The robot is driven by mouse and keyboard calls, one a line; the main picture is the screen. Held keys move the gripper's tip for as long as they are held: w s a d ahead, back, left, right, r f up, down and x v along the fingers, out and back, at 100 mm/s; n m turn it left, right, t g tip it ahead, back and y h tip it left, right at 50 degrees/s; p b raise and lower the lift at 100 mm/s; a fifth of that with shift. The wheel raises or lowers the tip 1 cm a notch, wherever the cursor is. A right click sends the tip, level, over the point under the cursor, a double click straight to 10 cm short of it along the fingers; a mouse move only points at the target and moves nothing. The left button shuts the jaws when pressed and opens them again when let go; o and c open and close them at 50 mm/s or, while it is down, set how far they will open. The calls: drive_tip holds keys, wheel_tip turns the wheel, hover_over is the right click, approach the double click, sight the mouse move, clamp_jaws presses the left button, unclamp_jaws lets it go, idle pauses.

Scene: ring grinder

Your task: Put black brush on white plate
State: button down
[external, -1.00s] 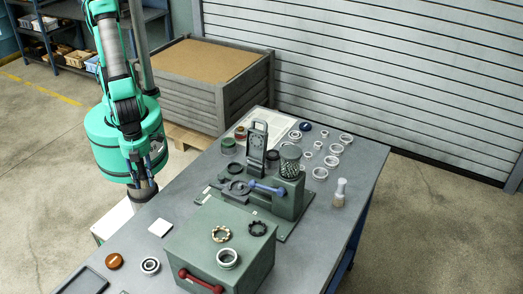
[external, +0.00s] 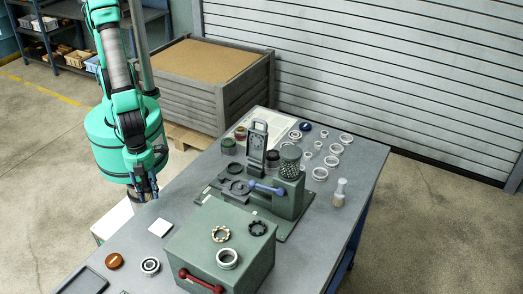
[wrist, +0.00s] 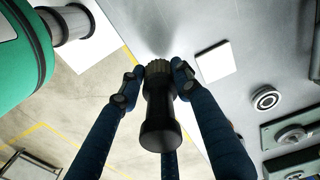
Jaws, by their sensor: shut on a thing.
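My gripper (wrist: 155,82) is shut on the black brush (wrist: 158,115), which shows between the blue fingers in the wrist view. The white plate (wrist: 215,62) is a small flat white square on the grey table, right of the brush in that view, apart from it. In the external view my gripper (external: 146,190) hangs just off the table's left edge, up and left of the white plate (external: 160,227). The brush cannot be made out there. The plate's top is bare.
A green box (external: 200,252) with a red handle stands right of the plate. A bearing ring (external: 150,266) and a brown round piece (external: 114,261) lie near the plate. A green fixture (external: 288,196) stands mid-table. A white-handled brush (external: 340,192) stands at the right.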

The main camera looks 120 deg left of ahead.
hover_over(160, 227)
drive_tip(key=shift+f+b, duration=0.35)
drive_tip(key=shift+f, duration=0.1)
drive_tip(key=shift+f, duration=0.1)
drive_tip(key=shift+f, duration=1.65)
drive_tip(key=shift+f+b, duration=0.2)
drive_tip(key=shift+b, duration=0.15)
drive_tip(key=c, duration=1.2)
unclamp_jaws()
drive_tip(key=shift+r, duration=0.15)
wheel_tip(160, 227, up, 12)
drive_tip(key=shift+a+r+p, duration=0.1)
drive_tip(key=shift+p, duration=0.75)
